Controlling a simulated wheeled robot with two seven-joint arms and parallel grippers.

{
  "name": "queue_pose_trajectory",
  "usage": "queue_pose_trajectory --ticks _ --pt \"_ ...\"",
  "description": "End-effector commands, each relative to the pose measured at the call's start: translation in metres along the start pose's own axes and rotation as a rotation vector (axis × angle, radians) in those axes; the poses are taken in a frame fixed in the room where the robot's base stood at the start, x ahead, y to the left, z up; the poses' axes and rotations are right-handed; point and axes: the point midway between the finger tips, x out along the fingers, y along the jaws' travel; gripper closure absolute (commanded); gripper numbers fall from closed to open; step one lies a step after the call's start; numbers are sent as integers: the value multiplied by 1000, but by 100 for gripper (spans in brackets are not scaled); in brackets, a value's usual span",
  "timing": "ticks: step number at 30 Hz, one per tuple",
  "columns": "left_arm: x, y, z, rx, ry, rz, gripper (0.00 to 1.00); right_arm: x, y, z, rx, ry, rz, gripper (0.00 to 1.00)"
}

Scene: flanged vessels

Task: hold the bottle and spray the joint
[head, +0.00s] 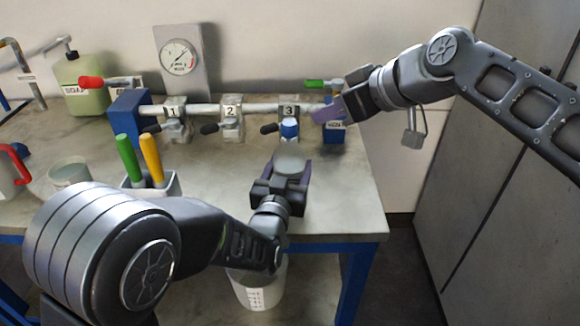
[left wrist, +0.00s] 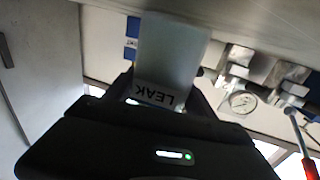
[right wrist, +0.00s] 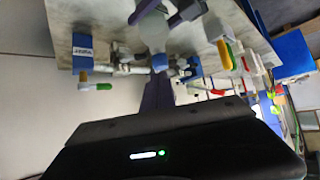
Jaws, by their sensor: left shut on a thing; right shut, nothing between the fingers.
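My left gripper (head: 285,180) is shut on a pale bottle (head: 289,163) above the bench, in front of joint 3 (head: 288,112) on the pipe. The bottle's label reads LEAK in the left wrist view (left wrist: 170,60). A blue nozzle-like part (head: 289,128) shows between bottle and joint; I cannot tell whether it touches the joint. Joint 1 (head: 172,110) and joint 2 (head: 230,112) are to the left. My right gripper (head: 324,114) is shut and empty by the pipe's right end, above a blue labelled block (head: 335,127). The bottle also shows in the right wrist view (right wrist: 152,30).
Black levers stand by the joints. A pressure gauge (head: 179,57) is behind the pipe. A green jug (head: 82,85), a clear cup (head: 69,173) and a holder (head: 163,188) with green and yellow handles stand left. A white bucket (head: 258,288) is below the bench edge.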

Motion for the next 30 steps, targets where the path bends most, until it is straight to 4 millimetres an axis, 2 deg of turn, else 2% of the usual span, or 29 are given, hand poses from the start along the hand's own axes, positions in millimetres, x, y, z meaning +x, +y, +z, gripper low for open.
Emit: queue_pose_trajectory --ticks 15,17,21,23,25,30 --pt "0 0 0 0 0 0 100 0 -1 0 -1 0 -1 100" --pt "0 0 0 0 0 0 100 1 -3 -1 -5 0 -5 100" --pt "0 0 0 0 0 0 100 15 -18 -4 -23 -11 -38 100" --pt "0 0 0 0 0 0 100 26 -26 -12 -49 -13 -55 100" --pt "0 0 0 0 0 0 100 40 -36 -29 -64 -24 -63 100" --pt "0 0 0 0 0 0 100 57 -38 -58 147 -63 -20 100"
